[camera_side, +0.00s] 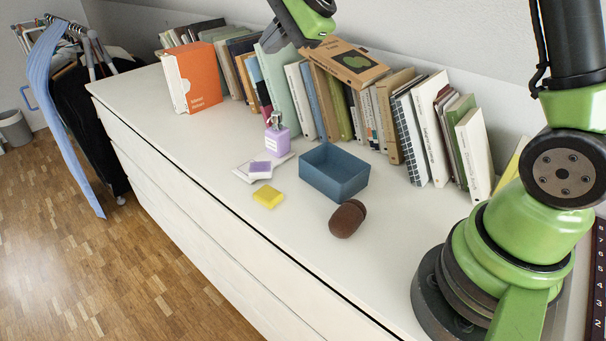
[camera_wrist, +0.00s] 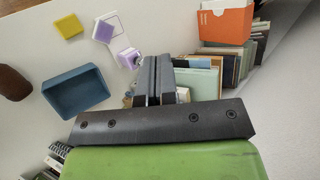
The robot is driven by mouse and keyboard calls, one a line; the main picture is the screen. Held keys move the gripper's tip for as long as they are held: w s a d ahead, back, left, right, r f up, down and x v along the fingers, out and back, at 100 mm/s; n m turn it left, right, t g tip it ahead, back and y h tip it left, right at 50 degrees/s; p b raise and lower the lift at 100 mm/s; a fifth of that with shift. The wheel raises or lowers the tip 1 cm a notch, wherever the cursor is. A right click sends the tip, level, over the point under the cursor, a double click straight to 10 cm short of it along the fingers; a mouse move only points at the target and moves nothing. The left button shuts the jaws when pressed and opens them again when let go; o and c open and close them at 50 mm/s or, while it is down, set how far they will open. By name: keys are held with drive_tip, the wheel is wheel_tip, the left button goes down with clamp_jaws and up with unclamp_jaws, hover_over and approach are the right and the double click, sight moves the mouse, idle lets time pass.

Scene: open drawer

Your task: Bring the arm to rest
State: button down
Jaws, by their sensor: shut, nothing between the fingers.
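My gripper shows in the wrist view (camera_wrist: 152,98) with its two dark fingers side by side, shut and empty. In the side view only part of it shows, at the top (camera_side: 290,30), above the row of books. The fingers point toward the dresser top, with books and a small lilac bottle beyond them. The tips touch nothing that I can make out. The green and black arm base stands at the right of the side view.
Books line the wall, with an orange file box (camera_side: 192,78) at left. The front edge is clear.

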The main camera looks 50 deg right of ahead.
drive_tip(key=s+a+r+n+g, duration=0.1)
drive_tip(key=s+a+r+n, duration=0.2)
drive_tip(key=s, duration=0.5)
drive_tip(key=s+a+r+n, duration=0.2)
drive_tip(key=s+r+n, duration=0.1)
drive_tip(key=s+n, duration=0.3)
drive_tip(key=s+f+n, duration=0.1)
drive_tip(key=s+n, duration=0.1)
drive_tip(key=s, duration=0.4)
drive_tip(key=s+f+n+h, duration=0.1)
drive_tip(key=s+n, duration=0.1)
drive_tip(key=s, duration=0.5)
drive_tip(key=shift+d+f+n, duration=0.25)
drive_tip(key=shift+d+n, duration=0.05)
drive_tip(key=shift+d, duration=0.1)
